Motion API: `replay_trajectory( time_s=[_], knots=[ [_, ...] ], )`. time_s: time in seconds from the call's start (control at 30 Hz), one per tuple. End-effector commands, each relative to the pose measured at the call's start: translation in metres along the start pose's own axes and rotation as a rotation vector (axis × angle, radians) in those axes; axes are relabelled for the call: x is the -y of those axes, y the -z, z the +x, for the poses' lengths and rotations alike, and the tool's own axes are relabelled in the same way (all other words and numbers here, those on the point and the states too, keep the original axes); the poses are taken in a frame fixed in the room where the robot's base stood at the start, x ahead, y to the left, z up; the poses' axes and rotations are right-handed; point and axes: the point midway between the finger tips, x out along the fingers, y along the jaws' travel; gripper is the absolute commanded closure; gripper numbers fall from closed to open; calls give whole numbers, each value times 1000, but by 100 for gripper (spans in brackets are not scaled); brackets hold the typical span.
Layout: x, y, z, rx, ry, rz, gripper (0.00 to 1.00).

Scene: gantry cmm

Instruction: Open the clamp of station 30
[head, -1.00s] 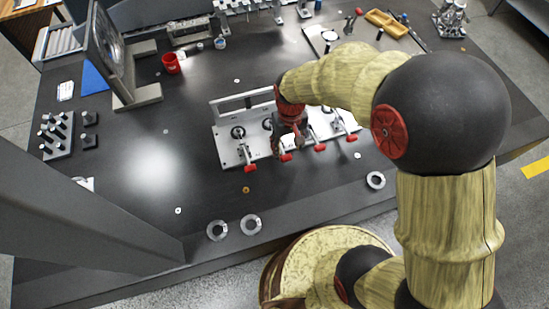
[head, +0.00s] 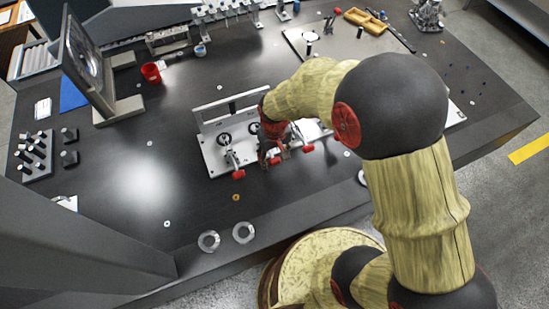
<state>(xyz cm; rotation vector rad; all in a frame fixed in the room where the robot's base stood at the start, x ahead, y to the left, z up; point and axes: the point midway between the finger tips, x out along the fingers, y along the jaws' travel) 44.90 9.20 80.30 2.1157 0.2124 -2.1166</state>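The light metal fixture plate (head: 214,158) lies on the dark table and carries a row of toggle clamps with red handle tips. The leftmost clamp (head: 232,157) is in clear view, with its red tip (head: 238,174) toward the near table edge. Another red tip (head: 308,148) shows to the right of my gripper. My gripper (head: 270,160) is low over the plate's front, at the second clamp from the left, and largely covers it. Whether it touches that clamp and how far its fingers are apart cannot be made out. No station number is readable.
A dark upright frame (head: 85,65) and a red cup (head: 151,72) stand at the left back. Two metal rings (head: 243,233) lie near the front edge. A pin block (head: 35,157) sits far left. The table left of the plate is mostly clear.

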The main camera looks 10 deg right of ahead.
Motion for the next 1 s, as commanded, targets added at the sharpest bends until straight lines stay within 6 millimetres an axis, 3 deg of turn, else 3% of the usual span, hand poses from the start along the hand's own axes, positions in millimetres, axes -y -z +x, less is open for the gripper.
replay_trajectory(
  time_s=[0.87,1.0],
  knots=[
    [0,0,0,0,0,0,99],
    [0,0,0,0,0,0,100]
  ],
)
